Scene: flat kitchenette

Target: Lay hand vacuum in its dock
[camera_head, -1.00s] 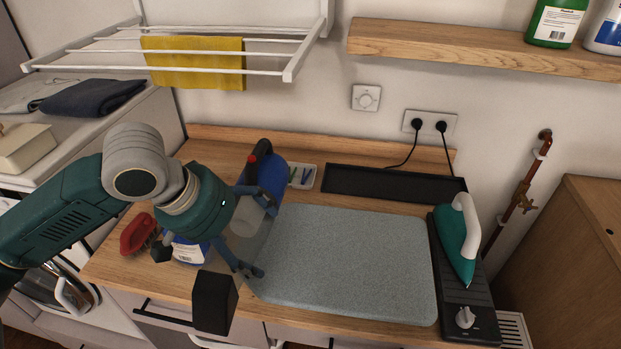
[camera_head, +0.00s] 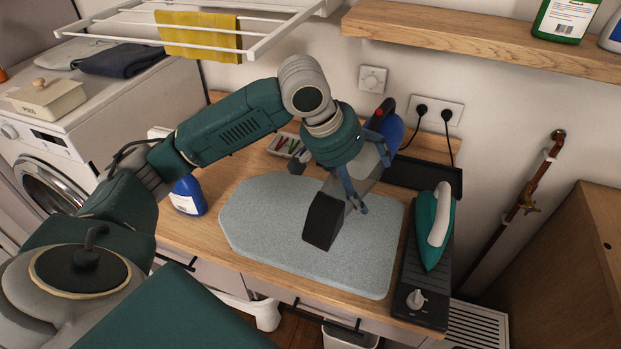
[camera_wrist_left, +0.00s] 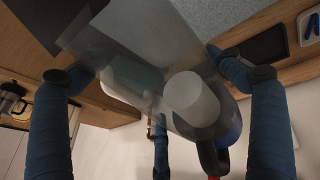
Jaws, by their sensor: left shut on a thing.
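The hand vacuum (camera_head: 323,222) has a black nozzle, a clear grey bin and a blue rear with a red button. My left gripper (camera_head: 362,184) is shut on its middle and holds it above the grey pad, nozzle towards the front, blue end towards the wall. In the left wrist view the clear bin (camera_wrist_left: 135,50) lies between the fingers, blue end at lower right. The dock appears to be the long black tray (camera_head: 432,178) along the wall, partly hidden behind the vacuum and arm. My right gripper is not in view.
The grey ironing pad (camera_head: 270,225) covers the worktop's middle. A green iron (camera_head: 433,235) stands on a black base at right. A small tray of pens (camera_head: 286,146) is behind my arm, a blue bottle (camera_head: 188,196) at left. A shelf (camera_head: 480,45) overhangs the back.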

